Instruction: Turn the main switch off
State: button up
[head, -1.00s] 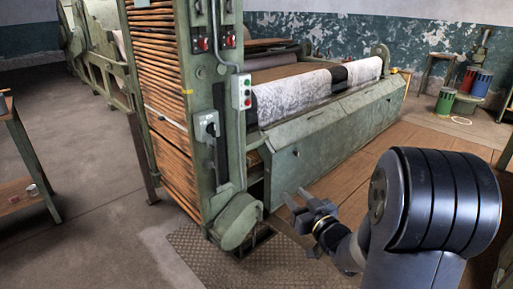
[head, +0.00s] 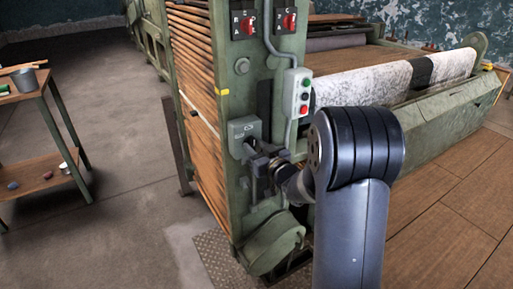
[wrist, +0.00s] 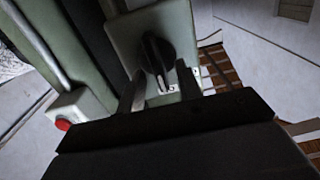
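The main switch is a grey box (head: 243,127) with a black rotary handle, mounted on the green machine post. In the head view my gripper (head: 258,158) is right at the box and hides most of the handle. In the wrist view the black handle (wrist: 155,52) shows on the pale box plate (wrist: 122,34), its pointer bar slanting a little from upright. My gripper's two fingers (wrist: 160,88) are apart, one on each side of the handle's lower end. Nothing is clamped between them. I cannot tell whether a finger touches the handle.
A push-button box (head: 297,93) with green and red buttons is just above and right of my gripper. Two red rotary switches (head: 288,21) sit higher on the post. A work table (head: 52,115) stands at left, with open floor (head: 125,150) between.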

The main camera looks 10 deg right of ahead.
grip_shut()
jog(key=shift+b, duration=0.35)
jog(key=n+b, duration=0.1)
jog(key=b, duration=0.1)
jog(key=n+b, duration=0.2)
jog(key=shift+s+a+f+n, duration=0.1)
jog(key=shift+f+n, duration=0.2)
jog(key=shift+s+a+f+n+b, duration=0.1)
jog(key=shift+a+n+b, duration=0.05)
jog(key=shift+n+b, duration=2.15)
jog(key=shift+w+a+f+n+b, duration=0.1)
jog(key=shift+n+b, duration=2.15)
jog(key=shift+n, duration=0.2)
jog(key=shift+s+a+f+n+b, duration=0.1)
jog(key=shift+a+n+b, duration=0.05)
jog(key=shift+n+b, duration=2.15)
jog(key=shift+n, duration=0.25)
